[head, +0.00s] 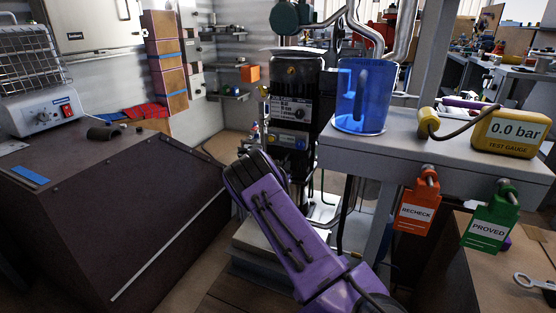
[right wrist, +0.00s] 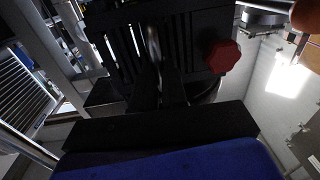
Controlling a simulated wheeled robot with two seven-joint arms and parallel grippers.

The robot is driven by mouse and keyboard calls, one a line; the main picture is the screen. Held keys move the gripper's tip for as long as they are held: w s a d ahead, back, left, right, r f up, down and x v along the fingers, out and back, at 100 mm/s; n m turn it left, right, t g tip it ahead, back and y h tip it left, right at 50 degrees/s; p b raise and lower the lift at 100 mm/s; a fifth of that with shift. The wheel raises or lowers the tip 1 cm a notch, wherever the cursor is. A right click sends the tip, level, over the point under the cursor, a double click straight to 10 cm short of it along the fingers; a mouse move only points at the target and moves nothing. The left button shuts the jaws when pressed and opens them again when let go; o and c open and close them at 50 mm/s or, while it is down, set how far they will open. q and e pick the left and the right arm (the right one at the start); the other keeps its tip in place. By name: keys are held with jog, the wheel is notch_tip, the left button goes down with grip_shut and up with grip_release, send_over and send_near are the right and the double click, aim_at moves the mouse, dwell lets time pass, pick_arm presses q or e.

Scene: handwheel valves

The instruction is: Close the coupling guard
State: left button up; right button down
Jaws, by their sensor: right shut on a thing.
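A black slatted housing, which looks like the coupling guard (right wrist: 112,45), is close in front of my right gripper in the right wrist view. My right gripper (right wrist: 160,85) has its dark fingers close together on a thin, pale upright part at the slats, which looks like the guard's handle. In the head view my purple right arm reaches forward from the bottom, and its black wrist end hides the fingertips and the guard. How far the guard stands open cannot be told. My left gripper is not in view.
A red knob (right wrist: 222,57) sits right of the slats. In the head view, a black machine (head: 294,100) stands beyond my arm. A grey bench with a blue jug (head: 362,95) and a yellow test gauge (head: 510,131) is at right. A dark cabinet (head: 110,205) fills the left.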

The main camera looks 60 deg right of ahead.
jog(key=c, duration=1.2)
grip_release()
jog(key=shift+w+a, duration=0.1)
jog(key=shift+w, duration=0.05)
jog(key=shift+o, duration=0.2)
jog(key=s+a+p, duration=0.2)
jog(key=a+p, duration=0.1)
jog(key=a, duration=0.7)
jog(key=shift+a, duration=0.15)
